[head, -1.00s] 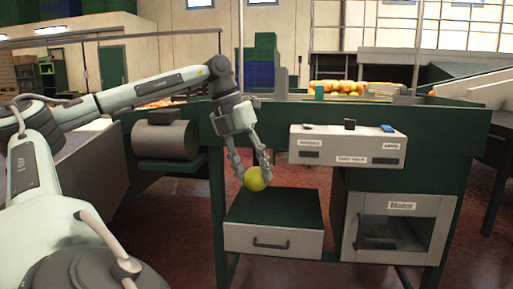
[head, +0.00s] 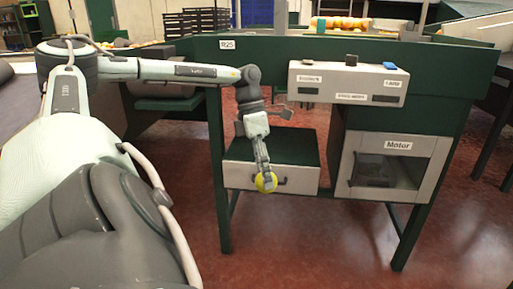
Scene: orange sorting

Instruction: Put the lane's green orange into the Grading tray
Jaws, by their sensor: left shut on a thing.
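My right gripper is not in view. I cannot make out a tray marked Grading in this view.
A grey drawer (head: 238,175) with a dark handle sits under a green top. To its right is a cabinet (head: 425,163) labelled "Motor" with a clear window. Above is a control box (head: 347,84) with switches. Several oranges (head: 340,22) lie at the back. The red floor in front is clear.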

